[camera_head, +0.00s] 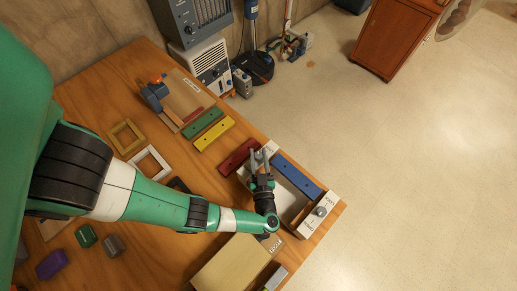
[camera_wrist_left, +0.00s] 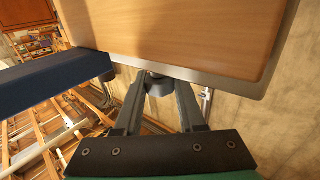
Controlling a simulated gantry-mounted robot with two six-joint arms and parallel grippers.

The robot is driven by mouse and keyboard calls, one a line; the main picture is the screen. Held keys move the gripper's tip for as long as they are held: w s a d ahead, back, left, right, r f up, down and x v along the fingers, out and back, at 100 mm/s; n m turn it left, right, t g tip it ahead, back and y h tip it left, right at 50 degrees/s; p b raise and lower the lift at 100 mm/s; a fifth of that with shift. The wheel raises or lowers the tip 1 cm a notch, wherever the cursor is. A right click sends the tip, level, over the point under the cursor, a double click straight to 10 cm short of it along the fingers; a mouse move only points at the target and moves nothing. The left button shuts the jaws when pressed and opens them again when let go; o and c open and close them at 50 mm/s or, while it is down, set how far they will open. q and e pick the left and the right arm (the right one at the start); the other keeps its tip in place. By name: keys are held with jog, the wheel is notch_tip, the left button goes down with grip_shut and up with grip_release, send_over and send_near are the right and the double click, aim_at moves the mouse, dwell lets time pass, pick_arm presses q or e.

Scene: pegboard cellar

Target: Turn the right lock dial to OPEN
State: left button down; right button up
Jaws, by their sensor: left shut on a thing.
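A grey round dial (camera_head: 320,211) sits on a white panel (camera_head: 332,199) with small lettering at the near right end of a shallow white-walled box (camera_head: 287,196). Which mark it points to is too small to tell. My left gripper (camera_head: 262,153) is at the far end of this box, apart from that dial. In the left wrist view the left gripper's fingers (camera_wrist_left: 158,88) close on a small dark round knob (camera_wrist_left: 158,82). My right gripper is not in view.
A blue bar (camera_head: 297,177) lies along the box, with a red bar (camera_head: 239,155) at its far left. Yellow (camera_head: 213,133) and green (camera_head: 203,124) bars lie farther back. A beige board (camera_head: 232,264) is in front.

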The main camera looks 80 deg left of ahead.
pick_arm(q)
jog(key=n+g+b, duration=0.1)
jog(key=g, duration=0.1)
jog(key=n+g+b, duration=0.1)
jog(key=n+g, duration=0.1)
jog(key=shift+w+f+g, duration=0.1)
jog(key=shift+f+g, duration=0.1)
jog(key=shift+g, duration=0.1)
jog(key=shift+r+n+g+b, duration=0.15)
jog(key=shift+n+g+b, duration=0.45)
jog(key=shift+n+g, duration=0.7)
jog(key=shift+g+h, duration=0.4)
jog(key=shift+g, duration=0.3)
jog(key=c, duration=0.5)
grip_release()
jog(key=shift+a, duration=0.1)
